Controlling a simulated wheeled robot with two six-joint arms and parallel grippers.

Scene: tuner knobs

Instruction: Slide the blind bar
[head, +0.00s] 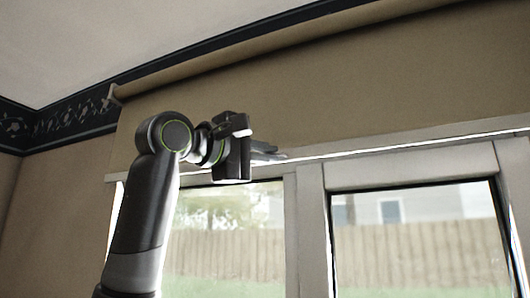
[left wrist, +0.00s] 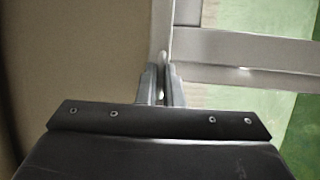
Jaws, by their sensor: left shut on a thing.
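The tan blind (head: 330,100) hangs down over the top of the window. Its pale bottom bar (head: 400,144) runs across the picture, just above the window panes, rising slightly to the right. My left gripper (head: 276,154) reaches the bar left of the middle, fingers pointing right. In the left wrist view its two grey fingers (left wrist: 161,86) are shut on the bar (left wrist: 161,32), which runs up the picture as a narrow pale strip. The contact itself is partly hidden between the fingers. My right gripper is not in view.
The blind's roller (head: 250,45) runs along the top below a dark patterned border (head: 60,122). Below the bar stand a white window frame (head: 312,215) and glass panes, with a wooden fence (head: 400,255) outside. The blind and wall are close to the gripper.

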